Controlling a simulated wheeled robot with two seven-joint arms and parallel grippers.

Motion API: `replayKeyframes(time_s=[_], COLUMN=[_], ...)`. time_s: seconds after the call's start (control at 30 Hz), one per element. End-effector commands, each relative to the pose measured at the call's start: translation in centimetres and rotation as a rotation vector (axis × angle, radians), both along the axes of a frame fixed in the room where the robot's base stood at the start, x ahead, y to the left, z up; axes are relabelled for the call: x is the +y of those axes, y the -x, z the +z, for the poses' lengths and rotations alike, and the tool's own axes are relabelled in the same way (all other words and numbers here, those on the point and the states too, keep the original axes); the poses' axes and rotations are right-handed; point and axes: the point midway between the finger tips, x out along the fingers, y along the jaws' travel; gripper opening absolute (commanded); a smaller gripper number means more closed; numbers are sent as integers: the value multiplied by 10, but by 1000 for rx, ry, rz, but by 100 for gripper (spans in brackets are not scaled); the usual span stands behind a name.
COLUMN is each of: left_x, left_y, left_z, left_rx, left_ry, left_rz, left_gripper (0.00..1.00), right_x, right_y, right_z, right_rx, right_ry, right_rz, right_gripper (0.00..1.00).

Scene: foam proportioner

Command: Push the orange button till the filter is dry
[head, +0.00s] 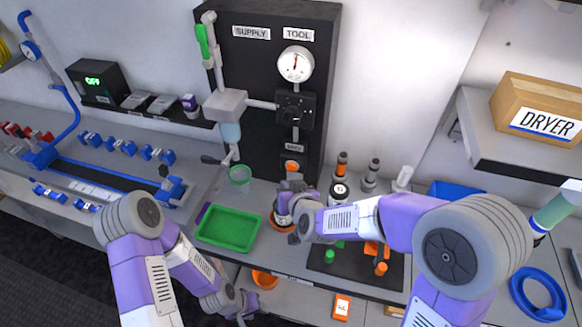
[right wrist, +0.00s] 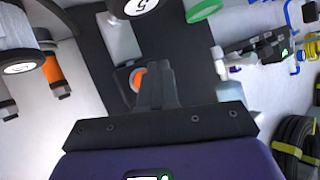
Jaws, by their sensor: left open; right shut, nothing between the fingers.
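The orange button (head: 292,166) sits low on the black panel below a small label. In the right wrist view the orange button (right wrist: 138,80) is partly hidden behind the fingertips. My right gripper (head: 291,182) is shut and empty, its tips right at the button; I cannot tell whether they touch it. The same gripper (right wrist: 155,72) points at the panel in the right wrist view. A clear bowl with bluish contents (head: 230,132), perhaps the filter, hangs under the grey block; it also shows in the right wrist view (right wrist: 229,92). My left gripper (head: 243,308) is open, low by the bench front.
A green tray (head: 228,228) and a green cup (head: 240,176) stand left of my right gripper. A dark mat (head: 330,262) with small green and orange parts lies under my right arm. Several bottles (head: 341,166) stand right of the panel. A DRYER box (head: 540,112) sits on the right shelf.

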Motion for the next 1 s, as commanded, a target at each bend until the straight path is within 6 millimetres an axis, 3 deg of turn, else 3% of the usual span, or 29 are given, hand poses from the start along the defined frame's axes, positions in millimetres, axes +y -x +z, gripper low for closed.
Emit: replayKeyframes(time_s=[0.27,1.0], left_x=[0,0], left_y=[0,0], left_z=[4,4], left_rx=[0,0], left_ry=[0,0], left_rz=[0,0], left_gripper=[43,43], right_x=[7,7], right_y=[20,20], right_z=[0,0], right_rx=[1,1], right_ry=[1,1], right_rz=[2,2], right_gripper=[0,0])
